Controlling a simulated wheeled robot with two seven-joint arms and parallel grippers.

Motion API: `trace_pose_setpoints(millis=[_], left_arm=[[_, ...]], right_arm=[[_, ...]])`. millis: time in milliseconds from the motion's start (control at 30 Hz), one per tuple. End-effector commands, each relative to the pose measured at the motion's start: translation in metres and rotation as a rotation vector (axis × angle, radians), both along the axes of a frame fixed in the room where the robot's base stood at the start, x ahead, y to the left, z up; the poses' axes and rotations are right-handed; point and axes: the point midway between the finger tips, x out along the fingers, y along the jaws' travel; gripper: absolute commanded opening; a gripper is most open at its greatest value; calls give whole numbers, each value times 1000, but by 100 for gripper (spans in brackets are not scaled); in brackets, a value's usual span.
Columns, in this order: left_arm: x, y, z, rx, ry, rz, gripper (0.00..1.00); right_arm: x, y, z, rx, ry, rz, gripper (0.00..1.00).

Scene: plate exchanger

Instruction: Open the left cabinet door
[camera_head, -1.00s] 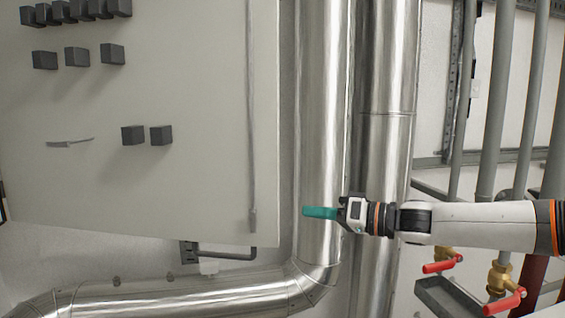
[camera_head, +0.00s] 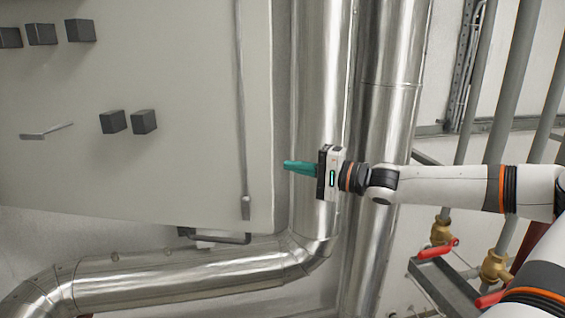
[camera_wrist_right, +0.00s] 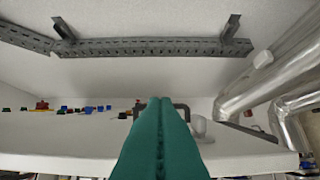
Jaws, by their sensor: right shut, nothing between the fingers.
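The light grey cabinet front (camera_head: 180,170) fills the left of the head view and looks flat. A thin grey lever handle (camera_head: 45,132) sits on it at the far left, and a vertical grey rod (camera_head: 241,110) runs near its right edge. My right gripper (camera_head: 287,166) has teal fingers, shut and empty, pointing left just right of the cabinet's edge, in front of a silver pipe. I see no contact with the cabinet. The shut fingers (camera_wrist_right: 160,110) also fill the middle of the right wrist view. My left gripper is not in view.
Several black square knobs (camera_head: 113,121) stick out from the cabinet front. Thick silver pipes (camera_head: 318,80) stand right of it, and another pipe (camera_head: 170,280) runs below. Red-handled valves (camera_head: 438,248) and a grey metal frame are at the lower right.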

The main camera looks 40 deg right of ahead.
Motion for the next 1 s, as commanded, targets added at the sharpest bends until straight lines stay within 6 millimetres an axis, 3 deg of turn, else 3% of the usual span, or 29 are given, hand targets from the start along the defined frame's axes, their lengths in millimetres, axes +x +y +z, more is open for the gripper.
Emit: trace_pose_setpoints(millis=[167,600,1000], left_arm=[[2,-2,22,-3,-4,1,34],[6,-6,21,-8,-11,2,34],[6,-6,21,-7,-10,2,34]], right_arm=[[28,11,5,3,-2,2,0],[5,39,2,-2,-4,-2,0],[3,41,0,-2,-2,-3,0]])
